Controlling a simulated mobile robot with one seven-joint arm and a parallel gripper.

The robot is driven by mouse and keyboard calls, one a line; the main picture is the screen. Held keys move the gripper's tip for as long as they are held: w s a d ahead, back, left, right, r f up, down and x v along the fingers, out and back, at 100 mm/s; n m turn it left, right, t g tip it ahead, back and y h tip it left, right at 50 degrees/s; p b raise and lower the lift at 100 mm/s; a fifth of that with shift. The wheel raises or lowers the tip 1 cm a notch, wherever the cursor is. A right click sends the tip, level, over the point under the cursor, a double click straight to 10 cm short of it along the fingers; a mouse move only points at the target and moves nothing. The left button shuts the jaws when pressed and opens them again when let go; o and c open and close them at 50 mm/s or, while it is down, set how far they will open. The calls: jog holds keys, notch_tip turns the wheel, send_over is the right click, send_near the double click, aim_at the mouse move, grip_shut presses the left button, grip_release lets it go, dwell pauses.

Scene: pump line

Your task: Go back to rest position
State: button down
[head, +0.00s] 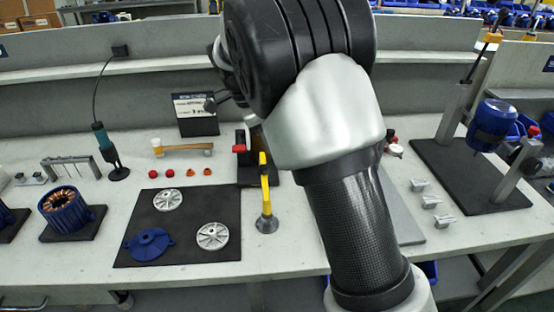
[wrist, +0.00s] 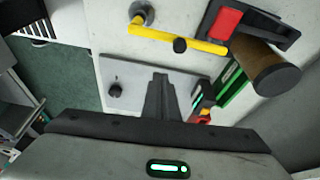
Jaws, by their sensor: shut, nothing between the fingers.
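My gripper (wrist: 160,82) shows in the wrist view with its dark fingers together and nothing between them. It hangs over a grey plate (wrist: 128,72) with a black knob (wrist: 115,90) on the light bench. Whether the fingertips touch the plate, I cannot tell. In the head view my own arm fills the centre and right, and the gripper is hidden. The yellow-handled tool (head: 265,185) stands on the bench just left of my arm; its yellow bar (wrist: 175,42) crosses the upper part of the wrist view, apart from the fingers.
A black mat (head: 185,248) holds two metal discs and a blue cover (head: 149,244). A black holder with a red block (head: 239,149) stands behind the yellow tool. A blue motor (head: 492,122) on a stand is at right. In the wrist view, a brown cylinder (wrist: 255,60) is close at right.

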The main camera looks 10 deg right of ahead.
jog(key=shift+a+r, duration=0.2)
jog(key=shift+r, duration=0.4)
jog(key=s+d+r+n+t+y, duration=0.1)
jog(key=s+d+r+n+y, duration=0.1)
jog(key=s+d+r+n, duration=0.25)
jog(key=s+d+r+n+t+y, duration=0.1)
jog(key=s+d+r+n, duration=0.15)
jog(key=s+r, duration=0.4)
jog(key=s+d+f+n+t, duration=0.1)
jog(key=s+n+t, duration=0.1)
jog(key=s+n, duration=0.45)
jog(key=s+d+f+n+t, duration=0.1)
jog(key=s+f+n, duration=0.15)
jog(key=s, duration=0.75)
notch_tip(320, 180, up, 15)
jog(key=n+p, duration=0.1)
jog(key=p, duration=1.3)
jog(key=shift+y, duration=0.4)
